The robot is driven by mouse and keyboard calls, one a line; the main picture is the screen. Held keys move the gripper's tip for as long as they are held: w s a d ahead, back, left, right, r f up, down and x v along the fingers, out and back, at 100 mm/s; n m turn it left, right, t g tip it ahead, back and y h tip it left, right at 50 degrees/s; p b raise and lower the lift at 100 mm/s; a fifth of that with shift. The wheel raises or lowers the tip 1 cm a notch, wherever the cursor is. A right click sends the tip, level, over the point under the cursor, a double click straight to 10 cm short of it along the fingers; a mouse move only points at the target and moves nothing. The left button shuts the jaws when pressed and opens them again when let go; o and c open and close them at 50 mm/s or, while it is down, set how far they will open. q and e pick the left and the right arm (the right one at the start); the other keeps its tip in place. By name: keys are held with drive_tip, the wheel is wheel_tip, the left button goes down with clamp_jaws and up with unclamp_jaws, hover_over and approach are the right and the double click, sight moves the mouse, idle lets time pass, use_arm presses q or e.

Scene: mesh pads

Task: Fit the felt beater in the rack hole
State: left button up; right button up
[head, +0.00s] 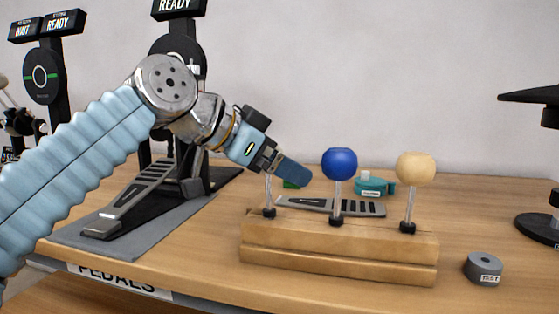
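My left gripper (272,160) is above the left end of the wooden rack (340,265), pointing down to the right. A dark blue cylindrical head, apparently the felt beater (294,173), sticks out at its fingertips. A thin rod with a black collar stands upright at the rack's left end, directly below the fingers. The collar appears to rest on the rack top; the hole and the join between rod and head are hidden. I cannot tell whether the fingers are closed on the beater. My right gripper is not in view.
A blue ball beater (339,163) and a wooden ball beater (416,169) stand in the rack. Behind lie a grey pedal plate (330,206) and a teal clamp (374,186). A pedal (130,200) is on the left, a grey "TEST" cylinder (483,267) on the right.

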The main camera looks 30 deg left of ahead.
use_arm(q)
drive_tip(key=p+v, duration=0.2)
drive_tip(key=v, duration=1.1)
drive_tip(key=shift+s+r, duration=0.15)
drive_tip(key=shift+s, duration=0.2)
drive_tip(key=shift+a, duration=0.1)
